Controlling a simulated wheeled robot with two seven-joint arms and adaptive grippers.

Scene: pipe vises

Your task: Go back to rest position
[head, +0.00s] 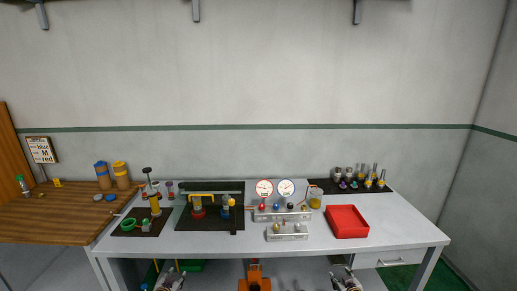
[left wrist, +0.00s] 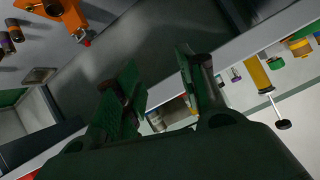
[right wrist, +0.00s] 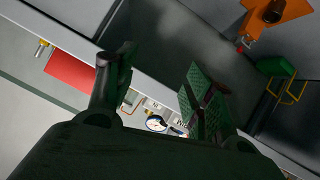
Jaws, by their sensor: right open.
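My left gripper (left wrist: 160,85) shows in the left wrist view with its two green-padded fingers apart and nothing between them. My right gripper (right wrist: 155,85) shows in the right wrist view, also with its fingers apart and empty. In the head view both arms show only at the bottom edge, in front of and below the near edge of the white workbench (head: 320,246). They are apart from each other and touch nothing on the bench. Their fingertips cannot be made out there.
A yellow-framed vise (head: 201,197) stands on a black mat. A red tray (head: 347,222) lies at the right, near dark-capped and yellow fittings on a black strip (head: 378,187). Two round gauges (head: 286,187) stand at the middle. A wooden table (head: 60,222) adjoins at the left.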

